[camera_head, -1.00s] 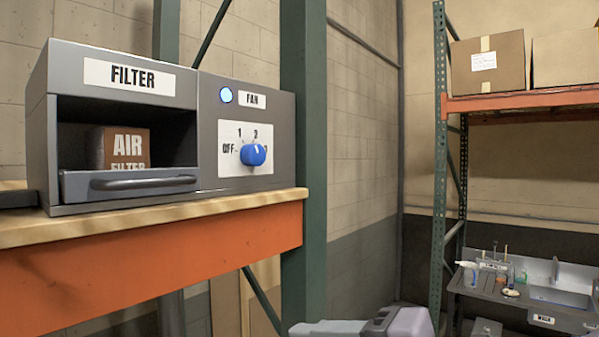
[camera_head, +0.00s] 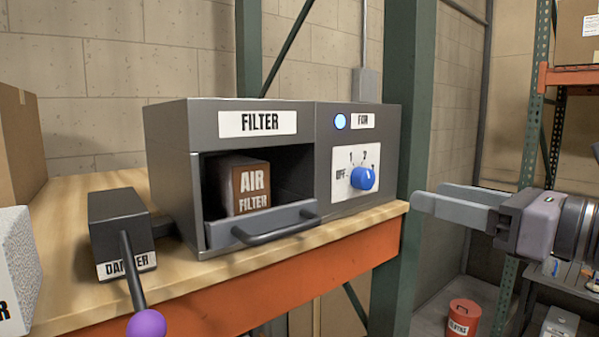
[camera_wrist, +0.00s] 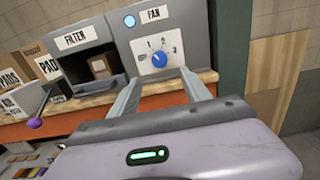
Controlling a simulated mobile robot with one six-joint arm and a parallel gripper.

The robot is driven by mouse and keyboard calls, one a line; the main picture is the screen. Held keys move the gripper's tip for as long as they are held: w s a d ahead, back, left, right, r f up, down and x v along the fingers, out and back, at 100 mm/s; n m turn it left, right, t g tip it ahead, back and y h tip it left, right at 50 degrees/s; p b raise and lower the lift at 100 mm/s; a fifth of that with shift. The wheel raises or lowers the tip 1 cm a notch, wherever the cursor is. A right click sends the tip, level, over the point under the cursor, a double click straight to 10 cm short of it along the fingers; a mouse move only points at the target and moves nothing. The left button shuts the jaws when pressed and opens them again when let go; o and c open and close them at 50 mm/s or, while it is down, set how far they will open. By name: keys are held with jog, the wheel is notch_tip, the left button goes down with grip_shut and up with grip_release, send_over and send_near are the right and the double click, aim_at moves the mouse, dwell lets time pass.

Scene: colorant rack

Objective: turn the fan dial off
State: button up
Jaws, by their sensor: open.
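The fan dial (camera_head: 363,178) is a blue knob on a white plate with marks OFF, 1, 2 and more, on the right part of a grey box (camera_head: 300,108). Its pointer is turned away from OFF, toward the upper right. The blue light (camera_head: 340,121) beside the FAN label is lit. The dial also shows in the wrist view (camera_wrist: 159,59), beyond the fingertips. My gripper (camera_head: 430,200) is to the right of the box in the head view, apart from the dial, with open, empty fingers. The open fingers also show in the wrist view (camera_wrist: 165,85).
An open drawer (camera_head: 265,225) with an air filter box (camera_head: 247,188) is left of the dial. A damper lever with a purple ball (camera_head: 146,323) stands further left. A green rack post (camera_head: 408,150) rises just right of the box. The wooden shelf (camera_head: 75,195) carries them.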

aim_at(370, 181)
jog(key=p+x, duration=0.2)
jog(key=x, duration=0.9)
jog(key=shift+w+a, duration=0.4)
jog(key=shift+w, duration=0.05)
jog(key=shift+c, duration=0.5)
jog(key=shift+d, duration=0.1)
grip_shut()
